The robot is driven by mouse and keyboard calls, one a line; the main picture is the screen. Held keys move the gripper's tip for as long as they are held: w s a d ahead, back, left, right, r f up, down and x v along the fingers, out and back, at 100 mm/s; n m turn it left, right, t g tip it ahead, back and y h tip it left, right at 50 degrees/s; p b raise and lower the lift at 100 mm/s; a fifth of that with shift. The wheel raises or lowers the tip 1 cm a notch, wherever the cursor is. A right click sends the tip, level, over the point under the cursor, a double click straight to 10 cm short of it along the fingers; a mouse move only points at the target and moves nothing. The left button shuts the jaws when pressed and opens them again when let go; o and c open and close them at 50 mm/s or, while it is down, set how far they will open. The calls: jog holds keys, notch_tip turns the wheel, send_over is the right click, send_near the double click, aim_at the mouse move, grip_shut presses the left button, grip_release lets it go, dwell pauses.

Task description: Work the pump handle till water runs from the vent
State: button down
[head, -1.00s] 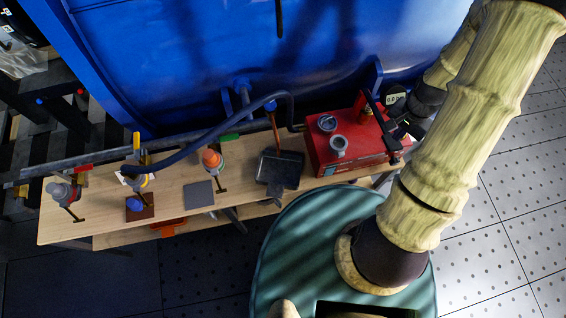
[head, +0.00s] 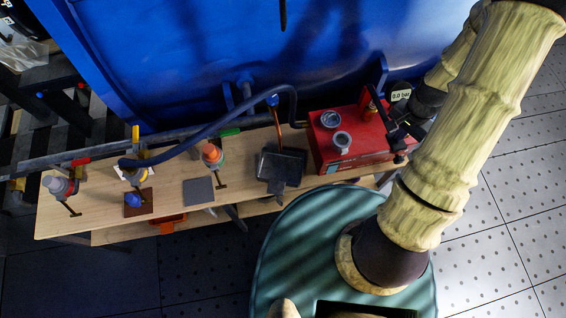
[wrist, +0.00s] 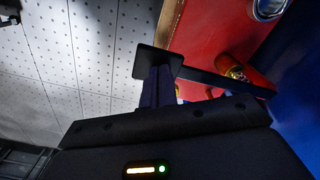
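The red pump box (head: 345,160) stands at the right end of the bench, with two round fittings on top. My gripper (head: 401,136) is at the handle's near end. Its fingers (wrist: 156,88) look close together on the handle's end, though the contact is partly hidden. The gauge (head: 400,93) reads 0.0 bar. A copper pipe (head: 278,125), possibly the vent, comes down over a black tray (head: 268,166). I see no water running.
The wooden bench (head: 100,210) carries several valves, an orange-capped one (head: 212,154) among them, and a grey plate (head: 198,191). A blue hose (head: 195,137) crosses above. The big blue tank (head: 200,60) closes off the back. Tiled floor (head: 500,230) is clear at right.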

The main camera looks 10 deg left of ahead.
aim_at(393, 141)
jog(key=f+b, duration=0.3)
jog(key=f, duration=0.2)
jog(key=shift+w, duration=0.2)
jog(key=r+p, duration=0.4)
jog(key=r, duration=0.1)
jog(key=r+p, duration=0.2)
jog(key=r, duration=0.1)
jog(key=shift+s, duration=0.35)
jog(key=shift+f, duration=0.15)
jog(key=f+b, duration=0.4)
jog(key=f, duration=0.1)
jog(key=w+f+b, duration=0.1)
jog(key=f+b, duration=0.1)
jog(key=f, duration=0.1)
jog(key=shift+a, duration=0.15)
jog(key=r+p, duration=0.4)
jog(key=r, duration=0.1)
jog(key=s+r+p, duration=0.1)
jog(key=r+p, duration=0.1)
jog(key=r, duration=0.1)
jog(key=shift+d+r, duration=0.15)
jog(key=shift+d, duration=0.05)
dwell(0.7)
